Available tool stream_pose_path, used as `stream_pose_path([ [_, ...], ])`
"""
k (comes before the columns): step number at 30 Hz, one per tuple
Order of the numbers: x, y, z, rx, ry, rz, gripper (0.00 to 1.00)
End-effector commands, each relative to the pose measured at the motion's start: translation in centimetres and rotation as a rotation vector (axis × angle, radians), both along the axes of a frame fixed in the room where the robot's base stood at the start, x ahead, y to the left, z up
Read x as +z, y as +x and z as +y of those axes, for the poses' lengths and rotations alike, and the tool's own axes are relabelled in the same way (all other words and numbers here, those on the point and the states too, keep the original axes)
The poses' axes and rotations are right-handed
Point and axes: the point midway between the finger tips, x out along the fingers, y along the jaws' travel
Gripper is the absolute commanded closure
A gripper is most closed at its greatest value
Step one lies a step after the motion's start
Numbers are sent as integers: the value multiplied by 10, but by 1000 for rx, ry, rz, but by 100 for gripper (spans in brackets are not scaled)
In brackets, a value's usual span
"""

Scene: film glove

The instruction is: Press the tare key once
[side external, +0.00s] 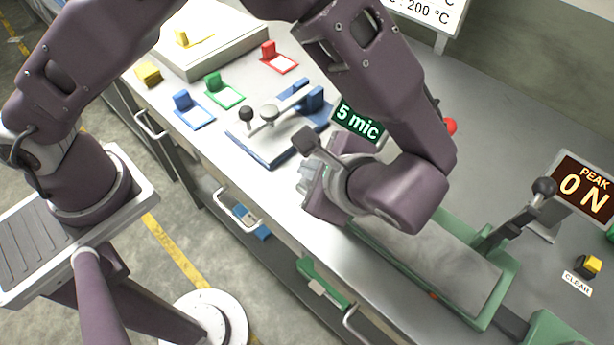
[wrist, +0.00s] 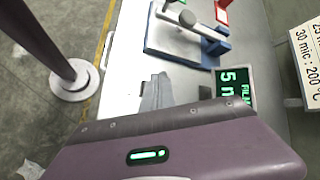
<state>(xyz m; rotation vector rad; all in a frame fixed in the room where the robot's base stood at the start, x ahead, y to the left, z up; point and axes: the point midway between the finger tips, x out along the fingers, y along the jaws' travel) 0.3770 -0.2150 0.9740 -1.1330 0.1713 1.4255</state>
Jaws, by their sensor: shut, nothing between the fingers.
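No key marked tare can be read in either view. The one labelled key is a yellow-topped black key (side external: 589,265) at the far right in the side external view, beside a tag that reads CLEAR. My gripper (side external: 308,180) is shut and empty over the front part of the bench, partly covered by my own wrist. Its grey fingers (wrist: 155,92) also show in the wrist view, above the bare bench top. A green-lit display (side external: 358,122) reading "5 mic" stands just behind my gripper.
A blue-based device (side external: 265,150) with a black knob stands left of my gripper. Red, green and blue tagged clips lie behind it. A green-framed machine (side external: 495,310) with a lever is at right, near the "PEAK 0 N" display (side external: 586,190). The bench's front edge is close.

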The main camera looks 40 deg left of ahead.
Motion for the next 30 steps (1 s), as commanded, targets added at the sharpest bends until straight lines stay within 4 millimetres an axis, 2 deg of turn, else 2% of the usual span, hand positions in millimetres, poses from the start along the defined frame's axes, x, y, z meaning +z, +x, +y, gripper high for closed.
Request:
stream_pose_path([
  [30, -10, 0, 0, 0, 0, 0, 100],
])
